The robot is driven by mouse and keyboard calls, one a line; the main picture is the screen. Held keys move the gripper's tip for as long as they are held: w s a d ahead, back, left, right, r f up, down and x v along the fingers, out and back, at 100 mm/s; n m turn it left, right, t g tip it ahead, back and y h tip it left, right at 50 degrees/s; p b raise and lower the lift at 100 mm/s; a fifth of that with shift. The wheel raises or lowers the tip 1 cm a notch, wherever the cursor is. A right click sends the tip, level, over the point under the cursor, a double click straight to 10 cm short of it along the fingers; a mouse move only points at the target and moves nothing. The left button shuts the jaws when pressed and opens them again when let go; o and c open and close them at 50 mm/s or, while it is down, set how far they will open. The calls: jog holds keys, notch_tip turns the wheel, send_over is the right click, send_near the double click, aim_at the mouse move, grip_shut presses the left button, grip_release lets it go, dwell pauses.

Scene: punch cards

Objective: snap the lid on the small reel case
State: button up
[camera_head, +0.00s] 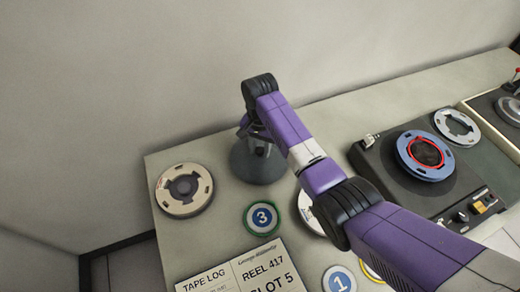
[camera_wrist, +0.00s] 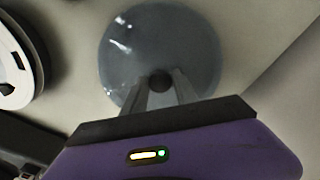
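A grey-blue, see-through round cover with a dark knob, which looks like the lid (camera_head: 252,168), stands on the table left of centre. In the wrist view the cover (camera_wrist: 208,50) shows from above as a round shape. My gripper (camera_wrist: 162,78) is over it, with one finger on each side of the knob (camera_wrist: 160,84). Whether the fingers press on the knob is not clear. In the head view my wrist hides part of the gripper. I cannot tell whether a case lies under the cover. A cream reel (camera_head: 202,186) lies flat to the left.
A green-rimmed disc marked 3 (camera_head: 262,218), a blue disc marked 1 (camera_head: 339,281) and a tape log sheet (camera_head: 245,272) lie in front. A tape deck with a blue reel (camera_head: 405,150) stands right. A wall runs behind the table.

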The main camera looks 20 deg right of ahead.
aim_at(260, 150)
grip_shut()
jog(key=shift+r+p, duration=2.7)
jog(key=shift+r, duration=0.8)
jog(key=s+a+r+n+b, duration=0.2)
jog(key=a+n, duration=0.2)
jog(key=a, duration=2.3)
jog(key=f+b, duration=0.2)
jog(key=f, duration=0.1)
jog(key=f+b, duration=0.2)
jog(key=shift+d, duration=0.25)
